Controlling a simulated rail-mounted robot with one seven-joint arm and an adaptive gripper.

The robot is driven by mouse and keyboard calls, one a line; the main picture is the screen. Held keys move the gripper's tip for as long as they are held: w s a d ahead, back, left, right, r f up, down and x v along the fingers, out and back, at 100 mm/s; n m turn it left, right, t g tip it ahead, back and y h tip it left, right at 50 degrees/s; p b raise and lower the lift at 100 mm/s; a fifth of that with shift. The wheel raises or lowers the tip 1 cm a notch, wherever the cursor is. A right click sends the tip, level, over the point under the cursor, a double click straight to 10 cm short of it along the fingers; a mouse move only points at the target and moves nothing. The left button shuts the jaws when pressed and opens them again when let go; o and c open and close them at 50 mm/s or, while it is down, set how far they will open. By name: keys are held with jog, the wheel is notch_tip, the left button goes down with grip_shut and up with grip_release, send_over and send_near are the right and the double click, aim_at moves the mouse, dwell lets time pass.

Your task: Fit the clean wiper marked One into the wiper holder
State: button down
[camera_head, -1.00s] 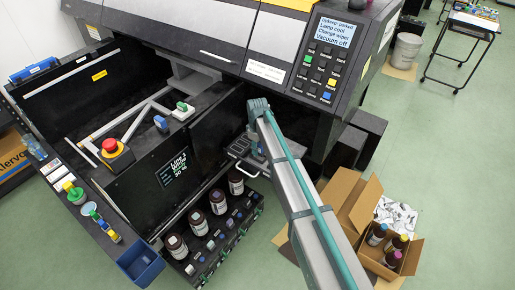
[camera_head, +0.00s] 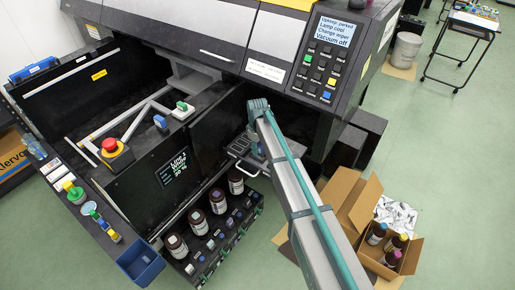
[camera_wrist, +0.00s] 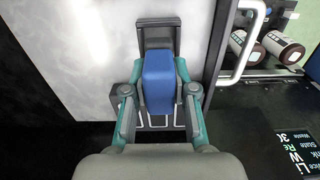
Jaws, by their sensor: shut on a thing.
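In the wrist view, my gripper (camera_wrist: 158,103) is shut, its teal and grey fingers on either side of a blue block (camera_wrist: 158,72), which appears to be the wiper. No mark One is legible on it. A dark grey bracket (camera_wrist: 157,33), possibly the wiper holder, stands directly beyond the block against a pale mottled wall. I cannot tell whether the block touches it or sits in it. Pale wire loops (camera_wrist: 155,122) show below the block between the fingers. In the head view my arm reaches into the printer's recess; the gripper and block are mostly hidden there.
The printer's control panel (camera_head: 322,60) shows "Change wiper". Several brown ink bottles (camera_head: 197,222) stand in a row below the recess. A pale handle (camera_wrist: 247,40) stands close right of my gripper. An open carton (camera_head: 355,210) with bottles is on the floor at right.

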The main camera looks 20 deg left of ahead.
jog(key=shift+f+b, duration=0.3)
jog(key=shift+f, duration=0.6)
dwell(0.8)
jog(key=shift+s+f, duration=0.1)
jog(key=shift+f, duration=0.15)
jog(key=c, duration=1)
grip_release()
jog(key=shift+f, duration=0.1)
jog(key=shift+c, duration=0.2)
jog(key=shift+o, duration=0.9)
jog(key=shift+f, duration=0.1)
jog(key=shift+r, duration=0.25)
jog(key=shift+r+p, duration=1.8)
jog(key=shift+r, duration=2.2)
